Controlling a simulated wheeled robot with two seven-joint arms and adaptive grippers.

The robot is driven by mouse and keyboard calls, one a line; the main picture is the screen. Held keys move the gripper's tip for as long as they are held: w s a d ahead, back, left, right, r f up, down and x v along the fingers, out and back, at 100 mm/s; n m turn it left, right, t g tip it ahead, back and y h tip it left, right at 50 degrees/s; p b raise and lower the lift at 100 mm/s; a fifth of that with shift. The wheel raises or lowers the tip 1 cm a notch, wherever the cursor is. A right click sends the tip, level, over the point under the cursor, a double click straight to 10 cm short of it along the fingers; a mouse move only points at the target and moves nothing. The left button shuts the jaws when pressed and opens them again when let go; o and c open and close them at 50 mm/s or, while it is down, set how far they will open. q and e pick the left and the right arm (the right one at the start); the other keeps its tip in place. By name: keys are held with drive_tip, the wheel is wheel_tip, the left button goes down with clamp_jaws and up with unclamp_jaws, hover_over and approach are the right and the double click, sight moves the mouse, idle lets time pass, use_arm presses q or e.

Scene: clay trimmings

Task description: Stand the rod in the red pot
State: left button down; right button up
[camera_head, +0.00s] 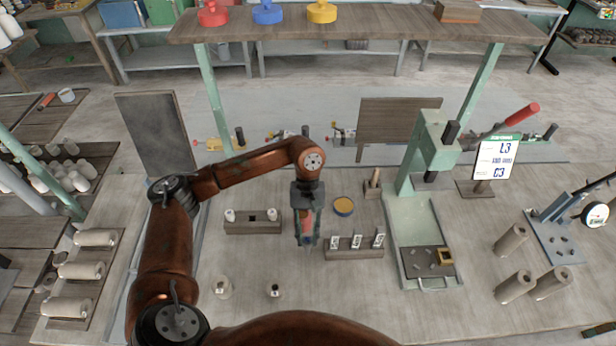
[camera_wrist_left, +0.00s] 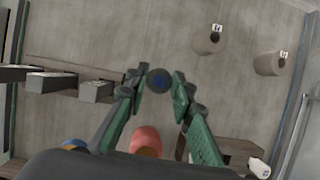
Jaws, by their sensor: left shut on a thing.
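My left gripper (camera_head: 307,243) is shut on a slim thing, which I take to be the rod. In the left wrist view the rod (camera_wrist_left: 159,80) shows almost end-on as a dark disc with a bluish middle, between the two green fingertips. Its length is hidden, so its tilt cannot be told. A red rounded thing, which I take to be the red pot (camera_wrist_left: 145,141), shows between the fingers near the palm edge, partly hidden. In the head view red also shows behind the gripper. The rod's end is apart from it in the wrist view. My right gripper is not in view.
A blue pot with a yellow top (camera_head: 343,206) stands right of the gripper. A block with labelled pieces (camera_head: 353,254) is at its right, a wooden holder (camera_head: 252,228) at its left. Small spools (camera_head: 275,291) stand nearer. A green press (camera_head: 420,220) stands further right.

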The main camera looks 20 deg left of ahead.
use_arm(q)
drive_tip(key=w+r+n+t+h+p, duration=0.35)
drive_tip(key=w+n+p, duration=0.2)
drive_tip(key=n, duration=0.65)
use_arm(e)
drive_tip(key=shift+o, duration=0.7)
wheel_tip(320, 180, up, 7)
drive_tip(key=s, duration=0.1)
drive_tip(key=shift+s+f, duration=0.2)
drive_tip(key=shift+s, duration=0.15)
use_arm(q)
wheel_tip(320, 180, up, 2)
drive_tip(key=r+n+t+y+p, duration=0.1)
drive_tip(key=n+t+y+p, duration=0.35)
drive_tip(key=n, duration=0.95)
hover_over(303, 220)
drive_tip(key=w+a, duration=0.1)
drive_tip(key=w, duration=0.1)
drive_tip(key=h, duration=0.1)
drive_tip(key=shift+s+a+f+n+p, duration=0.15)
drive_tip(key=shift+a+f+n+p, duration=0.05)
drive_tip(key=shift+f+n+p, duration=0.2)
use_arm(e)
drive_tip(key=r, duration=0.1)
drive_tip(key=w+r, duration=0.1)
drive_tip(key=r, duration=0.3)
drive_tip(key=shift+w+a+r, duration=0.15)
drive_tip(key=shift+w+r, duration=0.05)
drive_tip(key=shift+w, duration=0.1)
